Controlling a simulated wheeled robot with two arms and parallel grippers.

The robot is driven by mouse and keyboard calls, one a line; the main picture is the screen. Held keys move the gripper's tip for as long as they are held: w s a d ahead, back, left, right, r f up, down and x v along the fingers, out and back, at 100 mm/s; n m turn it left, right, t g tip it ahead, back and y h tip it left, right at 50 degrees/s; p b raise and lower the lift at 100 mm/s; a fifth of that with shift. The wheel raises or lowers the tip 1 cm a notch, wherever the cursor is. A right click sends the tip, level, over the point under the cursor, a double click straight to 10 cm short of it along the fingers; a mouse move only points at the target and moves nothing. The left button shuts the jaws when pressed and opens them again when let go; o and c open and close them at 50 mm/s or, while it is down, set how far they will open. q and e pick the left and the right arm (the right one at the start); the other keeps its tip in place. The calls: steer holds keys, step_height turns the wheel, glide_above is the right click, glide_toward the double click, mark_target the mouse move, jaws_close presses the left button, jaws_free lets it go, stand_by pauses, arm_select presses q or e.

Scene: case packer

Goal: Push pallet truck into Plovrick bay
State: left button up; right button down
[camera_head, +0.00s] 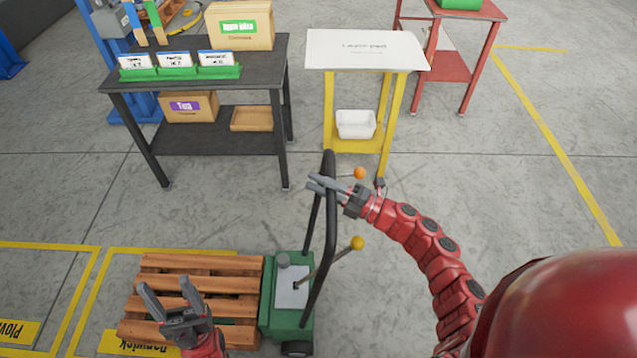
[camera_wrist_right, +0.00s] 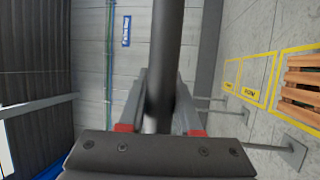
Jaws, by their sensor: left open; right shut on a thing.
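The pallet truck (camera_head: 285,315) has a green body and a tall black handle (camera_head: 331,225). A wooden pallet (camera_head: 235,282) sits at its left, inside a yellow-outlined bay whose floor sign (camera_head: 115,343) is partly hidden. My left gripper (camera_head: 172,295) is open and empty, above the pallet.
A black table (camera_head: 190,70) with boxes and green card holders stands at the back left. A white-topped yellow stand (camera_head: 365,50) is behind the handle, a red table (camera_head: 470,10) further right. Levers with orange (camera_head: 359,172) and yellow (camera_head: 357,243) knobs are near the handle. Right floor is clear.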

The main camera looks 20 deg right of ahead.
steer(key=shift+a+f, duration=0.1)
steer(key=shift+a, duration=0.05)
steer(key=w+a+b, duration=0.5)
steer(key=a+b, duration=0.2)
steer(key=a, duration=1)
steer(key=w+a+b, duration=0.5)
steer(key=a+b, duration=0.3)
steer(key=a, duration=1)
steer(key=w+a+b, duration=0.5)
steer(key=a+b, duration=0.2)
steer(key=a, duration=1)
steer(key=shift+a, duration=0.25)
steer(key=shift+f, duration=0.1)
